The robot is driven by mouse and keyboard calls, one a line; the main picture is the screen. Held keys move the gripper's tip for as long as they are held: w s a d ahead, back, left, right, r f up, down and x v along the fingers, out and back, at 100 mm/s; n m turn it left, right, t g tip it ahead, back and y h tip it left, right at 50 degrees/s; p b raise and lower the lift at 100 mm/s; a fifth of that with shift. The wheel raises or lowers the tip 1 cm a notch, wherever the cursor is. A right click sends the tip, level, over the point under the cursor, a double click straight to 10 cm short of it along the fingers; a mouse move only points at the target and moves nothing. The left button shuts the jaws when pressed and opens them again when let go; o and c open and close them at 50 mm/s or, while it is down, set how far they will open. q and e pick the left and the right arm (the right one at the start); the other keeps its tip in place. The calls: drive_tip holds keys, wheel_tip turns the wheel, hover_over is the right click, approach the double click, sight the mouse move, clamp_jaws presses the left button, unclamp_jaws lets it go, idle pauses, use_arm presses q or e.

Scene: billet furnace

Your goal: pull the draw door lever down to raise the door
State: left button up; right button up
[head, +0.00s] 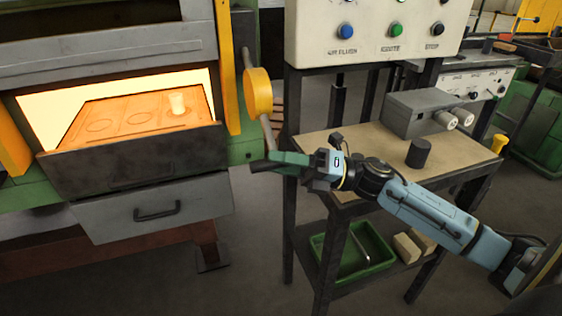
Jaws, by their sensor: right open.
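The furnace (120,45) stands at the left with its opening uncovered and glowing. The grey door panel (110,65) is above the opening. The lever is a grey bar (266,132) on a yellow round hub (257,92) at the furnace's right side. Its lower end points down and slightly right. My right gripper (268,161), with green fingers, is open at the lever's lower end; I cannot tell whether it touches it. My left gripper is not in view.
A workbench (345,150) with a dark cylinder (419,152) and a button panel (375,30) stand to the right. A green tray (325,240) is on the lower shelf.

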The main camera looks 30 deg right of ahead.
drive_tip(key=v, duration=1.2)
drive_tip(key=shift+s+d, duration=0.1)
drive_tip(key=shift+d, duration=0.1)
drive_tip(key=shift+s+d+f, duration=0.15)
drive_tip(key=shift+d, duration=0.1)
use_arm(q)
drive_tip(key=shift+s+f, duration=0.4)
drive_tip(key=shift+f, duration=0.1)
use_arm(e)
drive_tip(key=shift+s+d, duration=0.1)
